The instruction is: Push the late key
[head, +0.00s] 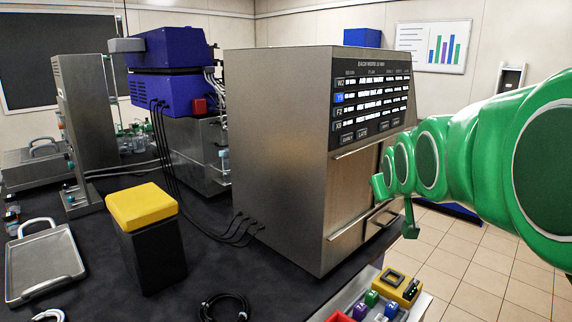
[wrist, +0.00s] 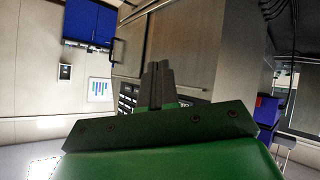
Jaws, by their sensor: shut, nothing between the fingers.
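The late key (head: 362,134) is a small dark key in the bottom row of the black panel (head: 370,98) on the front of the steel cabinet (head: 285,150). It sits just right of the early key (head: 347,138). In the wrist view, part of the panel (wrist: 127,98) shows left of the fingers, partly hidden by my gripper; I cannot make out the late key there. My gripper (wrist: 157,68) has its dark fingers together and empty, in front of the cabinet. In the head view, my green arm reaches in from the right, its end below and right of the key, apart from the panel.
Below the panel are the cabinet's door and handle (head: 383,217). A tray with coloured blocks and a yellow device (head: 396,286) stands at the lower front. A yellow-lidded black bin (head: 150,240) and cables are on the dark bench. Tiled floor (head: 480,260) is clear at right.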

